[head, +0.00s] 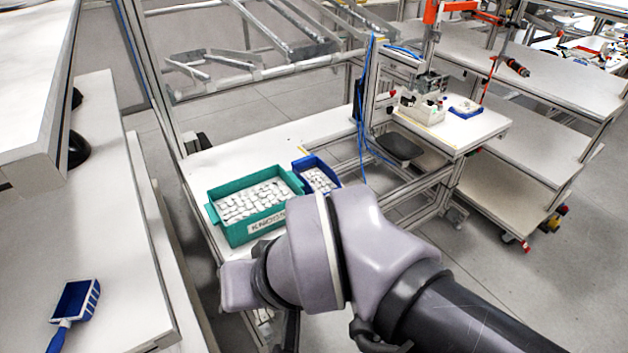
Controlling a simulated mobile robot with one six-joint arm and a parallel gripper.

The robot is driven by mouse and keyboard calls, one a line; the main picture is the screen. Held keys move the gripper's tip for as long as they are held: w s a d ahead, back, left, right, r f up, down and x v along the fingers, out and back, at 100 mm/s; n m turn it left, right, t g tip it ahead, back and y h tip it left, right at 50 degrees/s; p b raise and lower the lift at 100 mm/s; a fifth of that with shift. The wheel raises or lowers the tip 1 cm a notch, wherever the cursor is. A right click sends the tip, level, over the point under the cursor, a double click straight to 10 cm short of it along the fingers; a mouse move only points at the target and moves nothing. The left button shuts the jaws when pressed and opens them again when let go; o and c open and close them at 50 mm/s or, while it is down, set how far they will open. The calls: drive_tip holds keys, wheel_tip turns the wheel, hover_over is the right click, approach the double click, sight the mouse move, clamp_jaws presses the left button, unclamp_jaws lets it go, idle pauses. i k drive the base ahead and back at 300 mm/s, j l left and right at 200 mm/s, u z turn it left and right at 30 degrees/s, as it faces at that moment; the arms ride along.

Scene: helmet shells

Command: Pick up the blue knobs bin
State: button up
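A small blue bin (309,162) with white pieces in it stands on the white bench (290,134), right beside a larger green bin. It is the only blue bin of this kind in view, and I cannot read a label on it. My arm crosses the lower middle of the head view, in front of and below the bins. My gripper is not visible; the arm's own links or the frame edge hide it.
The green bin (217,216) holds many white pieces and touches or nearly touches the blue bin. Metal frame posts and blue cables (360,110) rise just right of the blue bin. A blue scoop-like tool (76,300) lies on the left table (110,220).

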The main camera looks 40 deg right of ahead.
sight(316, 175)
drive_tip(key=u, duration=1.35)
drive_tip(key=z, duration=2.35)
drive_tip(key=i+u, duration=0.15)
drive_tip(key=i, duration=0.5)
drive_tip(key=i+l+u, duration=0.1)
drive_tip(key=i, duration=0.5)
drive_tip(key=l, duration=0.1)
